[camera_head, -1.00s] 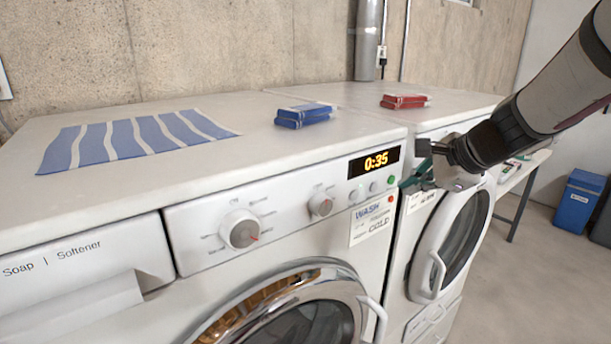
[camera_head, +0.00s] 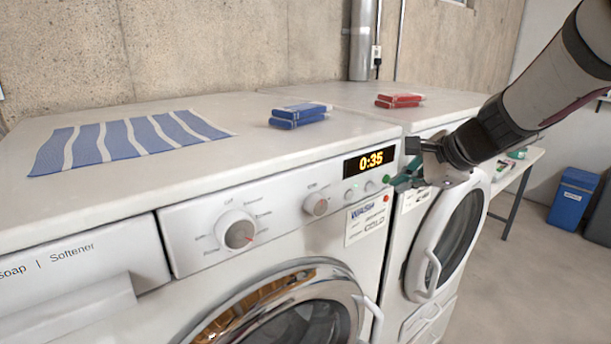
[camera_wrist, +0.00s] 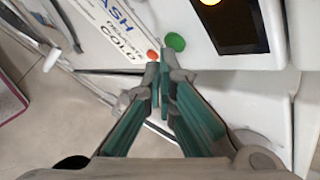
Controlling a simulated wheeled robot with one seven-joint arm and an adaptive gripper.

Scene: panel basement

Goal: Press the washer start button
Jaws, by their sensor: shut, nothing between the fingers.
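The white washer (camera_head: 285,205) has a lit display (camera_head: 371,161) reading 0:35 on its front panel. A green button (camera_head: 386,179) sits at the panel's right end, with a red button (camera_head: 386,198) below it. In the wrist view the green button (camera_wrist: 175,41) and the orange-red button (camera_wrist: 152,55) lie just beyond the fingertips. My gripper (camera_head: 396,182) has teal fingers, is shut and empty, and comes in from the right. Its fingertips (camera_wrist: 160,66) are very close to both buttons; I cannot tell whether they touch. Which button is start is not legible.
A dial (camera_head: 236,231) and a smaller knob (camera_head: 315,204) sit left of the display. A second white machine with a round door (camera_head: 445,245) stands to the right, under my arm.

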